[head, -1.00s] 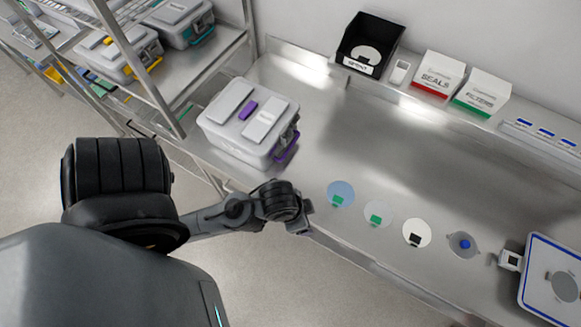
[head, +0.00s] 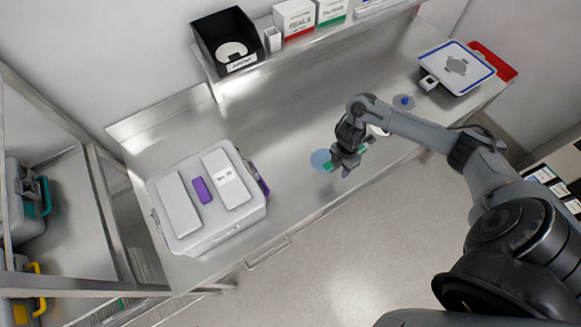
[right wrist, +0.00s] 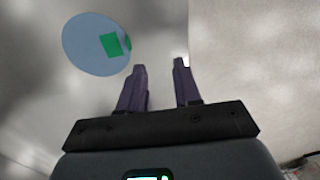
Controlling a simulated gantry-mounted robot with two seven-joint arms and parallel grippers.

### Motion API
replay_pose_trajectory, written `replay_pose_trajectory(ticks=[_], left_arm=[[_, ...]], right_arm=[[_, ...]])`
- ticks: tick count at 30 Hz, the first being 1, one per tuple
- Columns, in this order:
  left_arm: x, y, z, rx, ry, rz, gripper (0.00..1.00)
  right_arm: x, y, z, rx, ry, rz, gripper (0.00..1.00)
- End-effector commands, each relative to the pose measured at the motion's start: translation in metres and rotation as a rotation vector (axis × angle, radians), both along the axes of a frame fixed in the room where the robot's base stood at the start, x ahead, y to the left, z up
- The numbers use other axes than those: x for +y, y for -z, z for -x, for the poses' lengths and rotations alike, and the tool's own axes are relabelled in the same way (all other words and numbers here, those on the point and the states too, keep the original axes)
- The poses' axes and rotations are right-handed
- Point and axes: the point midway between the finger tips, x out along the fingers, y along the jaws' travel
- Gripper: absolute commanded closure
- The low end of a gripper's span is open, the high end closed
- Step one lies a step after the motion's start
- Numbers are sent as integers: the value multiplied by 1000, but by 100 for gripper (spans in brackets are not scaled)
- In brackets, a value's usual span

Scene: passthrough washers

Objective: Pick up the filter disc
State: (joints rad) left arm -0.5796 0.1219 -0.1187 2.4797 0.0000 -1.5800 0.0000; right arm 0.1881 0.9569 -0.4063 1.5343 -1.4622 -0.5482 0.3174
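A blue disc (head: 319,159) with a green tab lies flat on the metal worktop near its front edge. It also shows in the right wrist view (right wrist: 88,50), up and left of the fingers. My right gripper (head: 343,166) is just right of this disc in the head view. Its two fingers (right wrist: 160,65) are apart with nothing visible between them. A second green tab (head: 362,147) shows behind the gripper; its disc is mostly hidden. Part of a white disc (head: 378,130) shows under my right arm. My left gripper is out of view.
A grey disc with a blue knob (head: 403,101) lies farther right, by a blue-edged white device (head: 457,67). A grey case (head: 208,200) stands on the left. A black bin (head: 228,42) and the seals box (head: 295,19) are on the back shelf. The worktop's middle is clear.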

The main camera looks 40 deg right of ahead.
Motion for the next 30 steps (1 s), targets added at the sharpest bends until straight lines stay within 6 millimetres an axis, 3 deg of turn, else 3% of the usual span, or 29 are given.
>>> replay_pose_trajectory(ticks=[3,7,15,25,30], left_arm=[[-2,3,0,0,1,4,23],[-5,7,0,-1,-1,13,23],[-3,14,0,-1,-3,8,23],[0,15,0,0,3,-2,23],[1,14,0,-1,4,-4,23]], right_arm=[[-18,-19,-23,-49,4,33,67],[-20,-21,-36,-77,6,37,67],[-20,12,-39,-81,7,36,67],[-19,33,-39,-82,6,37,67],[-17,55,-40,-81,8,35,67]])
